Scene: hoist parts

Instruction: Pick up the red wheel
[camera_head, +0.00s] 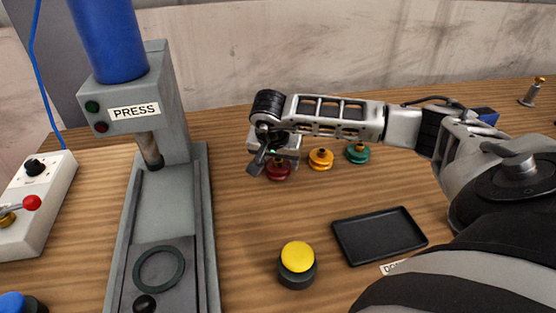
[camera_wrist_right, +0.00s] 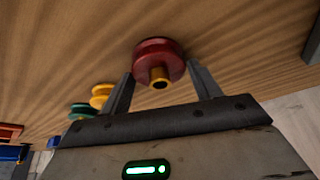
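The red wheel (camera_head: 279,171) sits on the wooden table, partly hidden by my right gripper (camera_head: 262,160) in the head view. In the right wrist view, the red wheel (camera_wrist_right: 158,53) shows whole with its brass hub toward the camera. The fingers of my right gripper (camera_wrist_right: 160,72) are spread apart, one on each side of the wheel's near edge. Small gaps seem to show between fingers and wheel; I see no clear grip. My left gripper is not in view.
A yellow wheel (camera_head: 320,160) and a green wheel (camera_head: 357,153) stand right of the red one. A black tray (camera_head: 378,236) and a yellow button (camera_head: 297,258) lie nearer. A grey press (camera_head: 175,200) stands left, beside a white control box (camera_head: 35,205).

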